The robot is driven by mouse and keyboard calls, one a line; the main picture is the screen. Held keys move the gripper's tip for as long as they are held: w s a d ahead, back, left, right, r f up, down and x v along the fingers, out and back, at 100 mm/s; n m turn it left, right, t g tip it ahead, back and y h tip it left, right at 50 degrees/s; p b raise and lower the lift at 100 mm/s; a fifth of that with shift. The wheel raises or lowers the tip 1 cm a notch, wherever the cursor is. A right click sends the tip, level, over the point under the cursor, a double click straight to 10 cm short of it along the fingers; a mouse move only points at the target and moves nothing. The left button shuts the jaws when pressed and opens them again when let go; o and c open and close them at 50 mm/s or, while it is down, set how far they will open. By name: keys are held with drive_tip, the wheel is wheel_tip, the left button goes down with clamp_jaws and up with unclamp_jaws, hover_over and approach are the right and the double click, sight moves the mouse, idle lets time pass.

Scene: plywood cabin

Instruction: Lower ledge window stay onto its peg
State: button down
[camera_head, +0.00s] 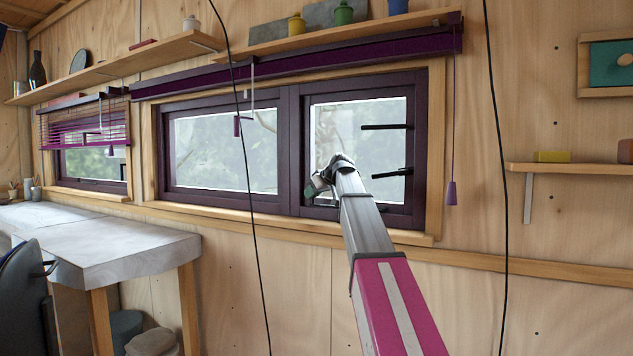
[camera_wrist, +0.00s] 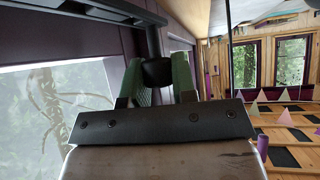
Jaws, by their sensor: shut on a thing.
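My gripper (camera_head: 317,187) is at the lower left of the right window pane (camera_head: 350,140), partly hidden by my own arm. In the wrist view, its green fingers (camera_wrist: 159,78) are shut on the dark round end of the window stay (camera_wrist: 158,71). A dark bar runs up from that end to the top of the wrist view. In the head view, the held part is hidden or too small to make out. Two black bars, an upper (camera_head: 385,127) and a lower (camera_head: 392,172), stick out across the right pane. I cannot tell which part is the peg.
The purple window frame (camera_head: 291,150) and wooden sill (camera_head: 300,228) surround the gripper. A blind headrail (camera_head: 330,57) and shelf (camera_head: 350,30) are above. Black cords hang left (camera_head: 250,200) and right (camera_head: 503,200). A worktop (camera_head: 110,245) stands at left.

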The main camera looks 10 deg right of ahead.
drive_tip(key=shift+f, duration=0.7)
drive_tip(key=shift+h, duration=0.3)
drive_tip(key=c, duration=0.9)
unclamp_jaws()
drive_tip(key=shift+a, duration=0.1)
drive_tip(key=v, duration=1)
drive_tip(key=shift+s+d+r, duration=0.1)
drive_tip(key=shift+d+r, duration=0.15)
